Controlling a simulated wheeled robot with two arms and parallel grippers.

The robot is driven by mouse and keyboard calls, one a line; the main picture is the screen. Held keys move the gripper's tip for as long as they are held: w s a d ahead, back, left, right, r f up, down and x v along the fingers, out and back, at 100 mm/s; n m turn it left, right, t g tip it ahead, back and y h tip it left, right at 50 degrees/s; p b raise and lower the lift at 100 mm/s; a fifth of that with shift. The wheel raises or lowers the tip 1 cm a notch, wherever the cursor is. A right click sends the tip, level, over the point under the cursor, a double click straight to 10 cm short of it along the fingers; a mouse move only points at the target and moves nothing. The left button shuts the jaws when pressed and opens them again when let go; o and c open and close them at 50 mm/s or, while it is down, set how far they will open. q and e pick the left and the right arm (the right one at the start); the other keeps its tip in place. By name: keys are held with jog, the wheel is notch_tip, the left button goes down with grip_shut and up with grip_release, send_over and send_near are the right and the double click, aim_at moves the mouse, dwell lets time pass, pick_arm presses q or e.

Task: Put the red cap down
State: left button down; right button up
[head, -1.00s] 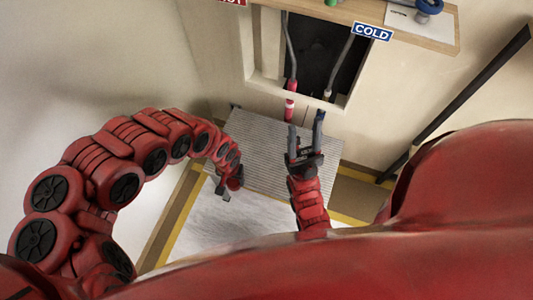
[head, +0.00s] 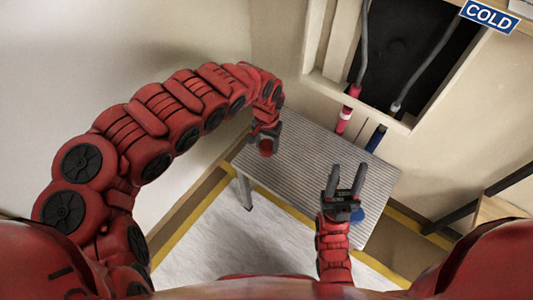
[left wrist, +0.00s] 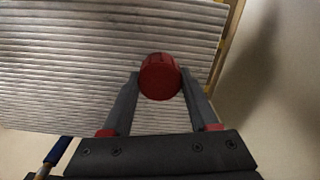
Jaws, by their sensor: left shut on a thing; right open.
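The red cap (left wrist: 160,77) is held between the fingertips of my left gripper (left wrist: 158,88) in the left wrist view, with the ribbed metal table behind it. In the head view my left gripper (head: 265,142) points down over the left part of the table (head: 310,165), with the red cap (head: 266,147) at its tips. I cannot tell whether the cap touches the table. My right gripper (head: 345,180) is open and empty, above the table's right front part, fingers pointing toward the wall.
A red-ended hose (head: 345,112) hangs from the wall opening near the table's back edge, with a blue pipe end (head: 376,138) to its right. A blue round thing (head: 357,216) shows beside my right gripper. The table's middle looks clear.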

aim_at(266, 147)
pick_arm(q)
jog(key=shift+w+f, duration=0.15)
jog(key=shift+w, duration=0.55)
jog(key=shift+a+f+b, duration=0.1)
jog(key=shift+f+b, duration=0.8)
jog(key=shift+f, duration=0.75)
jog(key=shift+f, duration=0.15)
jog(key=shift+c, duration=0.8)
grip_release()
notch_tip(266, 147, up, 11)
jog(key=p, duration=0.3)
jog(key=shift+w, duration=0.1)
jog(key=shift+r+p, duration=0.35)
jog(key=shift+r, duration=0.3)
